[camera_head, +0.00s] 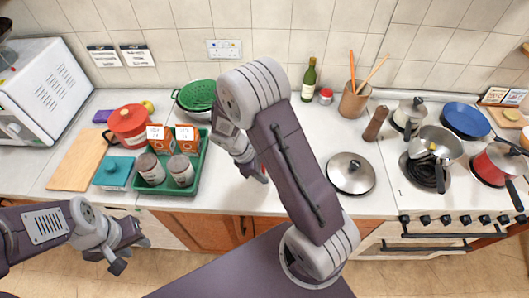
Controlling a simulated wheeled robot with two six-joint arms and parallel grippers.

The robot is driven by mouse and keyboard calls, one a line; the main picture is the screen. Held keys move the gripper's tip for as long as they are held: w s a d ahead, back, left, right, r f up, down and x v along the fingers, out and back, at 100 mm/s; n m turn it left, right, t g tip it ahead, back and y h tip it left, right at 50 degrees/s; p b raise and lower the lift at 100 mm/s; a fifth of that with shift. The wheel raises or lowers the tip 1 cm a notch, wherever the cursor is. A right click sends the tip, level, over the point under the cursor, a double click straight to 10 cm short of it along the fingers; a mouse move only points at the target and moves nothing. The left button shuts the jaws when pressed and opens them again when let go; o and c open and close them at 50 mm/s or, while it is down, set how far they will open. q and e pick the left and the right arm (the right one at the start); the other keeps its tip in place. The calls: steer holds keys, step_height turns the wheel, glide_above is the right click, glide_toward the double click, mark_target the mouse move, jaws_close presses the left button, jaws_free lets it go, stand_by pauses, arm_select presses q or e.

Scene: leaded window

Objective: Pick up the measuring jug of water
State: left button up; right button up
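I cannot make out a measuring jug of water in the head view. My raised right arm covers the middle of the counter, and what is behind it is hidden. My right gripper (262,177) hangs low over the counter, just right of the green tray and partly behind my own arm. Its fingers are too covered to show whether they are open or shut. My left gripper (131,256) is in front of the counter edge at the lower left. Its fingers are apart, with nothing between them.
The green tray (205,170) holds jars and orange boxes. A red pot (130,122), chopping board (78,160) and teal box (115,172) stand left of it. A lidded pan (350,173), pepper mill (376,123) and crowded hob are at right. A green bottle (309,80) stands at the back.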

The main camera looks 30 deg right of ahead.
steer(key=shift+s+r, duration=0.1)
jaws_close()
stand_by(1.2)
